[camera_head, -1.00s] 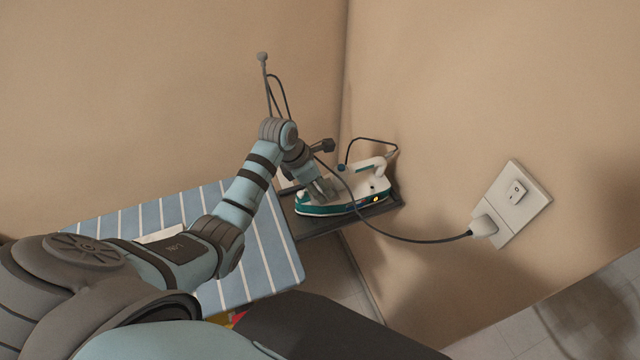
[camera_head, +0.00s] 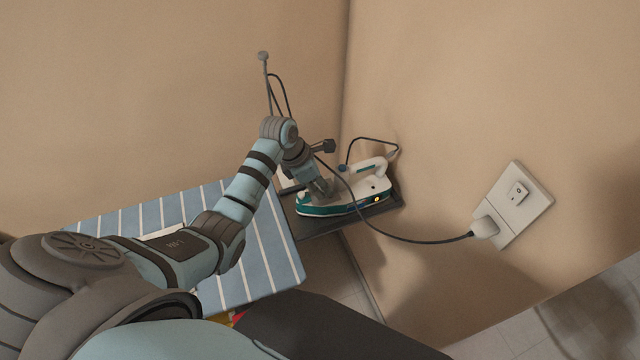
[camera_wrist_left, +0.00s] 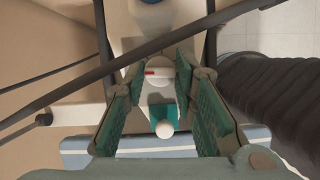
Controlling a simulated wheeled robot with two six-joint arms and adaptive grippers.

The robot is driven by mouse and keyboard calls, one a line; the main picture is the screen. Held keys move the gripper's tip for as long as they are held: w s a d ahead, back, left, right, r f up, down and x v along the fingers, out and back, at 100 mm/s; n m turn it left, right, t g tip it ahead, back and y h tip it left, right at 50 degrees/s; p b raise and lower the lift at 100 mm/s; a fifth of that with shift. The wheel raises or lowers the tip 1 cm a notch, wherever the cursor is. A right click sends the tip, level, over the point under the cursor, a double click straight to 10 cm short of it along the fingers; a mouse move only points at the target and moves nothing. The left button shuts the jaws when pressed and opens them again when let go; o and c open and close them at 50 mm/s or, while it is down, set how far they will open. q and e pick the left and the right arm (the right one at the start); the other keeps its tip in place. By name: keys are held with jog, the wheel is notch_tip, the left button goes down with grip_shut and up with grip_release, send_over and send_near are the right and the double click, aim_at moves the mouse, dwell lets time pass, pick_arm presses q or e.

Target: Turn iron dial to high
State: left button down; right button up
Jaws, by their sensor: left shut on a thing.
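The white and teal iron (camera_head: 345,200) lies on a dark stand (camera_head: 305,225) in the corner in the head view, with a small lit orange light on its side. My left gripper (camera_head: 326,190) reaches down onto the top of the iron's front part. In the left wrist view the round white dial (camera_wrist_left: 160,70) with a red mark sits between the fingertips of my left gripper (camera_wrist_left: 162,78), which is shut on it. A teal part with a white knob shows below the dial. The dial's setting is too small to read. My right gripper is not in view.
A dark cord (camera_head: 410,240) runs from a plug in the wall socket (camera_head: 515,200) past the iron and my wrist. The striped ironing board (camera_head: 270,250) lies under my left arm. Walls stand close behind and right of the iron.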

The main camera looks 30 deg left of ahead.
pick_arm(q)
jog(key=m+g, duration=0.1)
jog(key=m, duration=0.1)
jog(key=m+h, duration=0.1)
jog(key=m, duration=0.2)
jog(key=shift+w+g, duration=0.2)
jog(key=shift+g, duration=0.2)
jog(key=shift+f+m+g, duration=0.1)
jog(key=shift+m+g, duration=0.3)
jog(key=shift+m, duration=0.7)
jog(key=shift+w+m+g+b, duration=0.15)
jog(key=shift+m+g+b, duration=0.15)
jog(key=shift+m+b, duration=0.5)
jog(key=shift+f+m, duration=0.15)
jog(key=shift+m, duration=0.45)
jog(key=m+g+b, duration=0.2)
jog(key=m+b, duration=0.2)
jog(key=b, duration=0.2)
jog(key=shift+w+f+m, duration=0.1)
jog(key=shift+f+m, duration=0.05)
jog(key=shift+m, duration=0.25)
jog(key=shift+r+m+g+y+b, duration=0.2)
jog(key=shift+m+g+y+b, duration=0.15)
jog(key=shift+m+b, duration=0.75)
